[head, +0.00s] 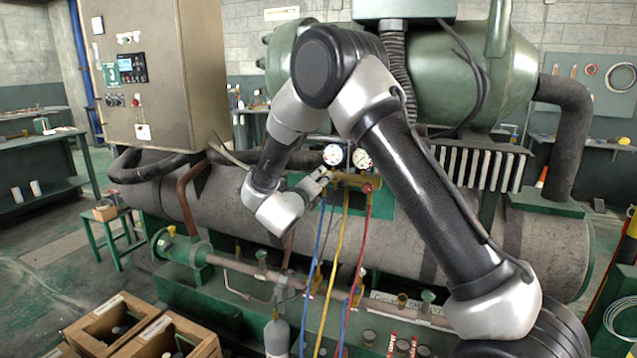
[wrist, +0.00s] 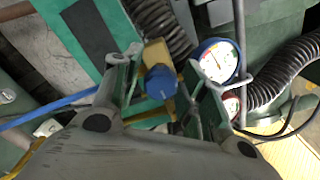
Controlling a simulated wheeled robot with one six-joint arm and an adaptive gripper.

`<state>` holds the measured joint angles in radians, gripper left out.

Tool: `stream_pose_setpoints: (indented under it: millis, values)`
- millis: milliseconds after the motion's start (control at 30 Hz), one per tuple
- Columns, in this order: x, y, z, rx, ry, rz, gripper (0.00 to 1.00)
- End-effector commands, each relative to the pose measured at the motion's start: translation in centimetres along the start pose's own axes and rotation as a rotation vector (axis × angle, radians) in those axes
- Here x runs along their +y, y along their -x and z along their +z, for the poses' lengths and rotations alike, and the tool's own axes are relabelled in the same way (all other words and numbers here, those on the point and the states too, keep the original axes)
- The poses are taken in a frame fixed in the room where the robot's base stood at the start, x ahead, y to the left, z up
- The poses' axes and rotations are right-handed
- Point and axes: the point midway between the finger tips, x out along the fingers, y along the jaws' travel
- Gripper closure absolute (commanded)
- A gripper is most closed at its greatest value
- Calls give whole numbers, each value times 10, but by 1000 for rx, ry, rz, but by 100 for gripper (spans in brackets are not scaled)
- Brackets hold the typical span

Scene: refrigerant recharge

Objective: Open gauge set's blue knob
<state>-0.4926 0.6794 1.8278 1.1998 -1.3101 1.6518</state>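The gauge set hangs in front of the green machine in the head view, with two white dials and a brass manifold (head: 346,181). Its blue knob (wrist: 160,82) shows in the wrist view, beside a brass fitting (wrist: 156,53). A red knob (head: 367,188) is at the manifold's right end. My gripper (head: 322,178) is at the manifold's left end; the blue knob cannot be made out there. In the wrist view my gripper's fingers (wrist: 162,80) stand on either side of the blue knob, with small gaps visible, so they look open around it.
The blue-rimmed gauge (wrist: 217,60) is close to my right finger, with the red-rimmed gauge (wrist: 230,106) below it. Blue, yellow (head: 340,255) and red hoses hang from the manifold. A grey bottle (head: 277,335) and wooden crates (head: 125,312) stand lower left.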

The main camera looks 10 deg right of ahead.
Motion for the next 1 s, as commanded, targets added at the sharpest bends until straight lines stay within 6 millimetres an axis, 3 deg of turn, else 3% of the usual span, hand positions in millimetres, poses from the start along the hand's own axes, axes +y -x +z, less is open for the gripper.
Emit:
stream_pose_setpoints:
  millis: [33,167,200,567,1000]
  values:
    - [0,0,0,0,0,0,73]
    - [0,0,0,0,0,0,96]
    - [0,0,0,0,0,0,98]
    - [0,0,0,1,54,0,98]
    - [0,1,-1,1,393,1,98]
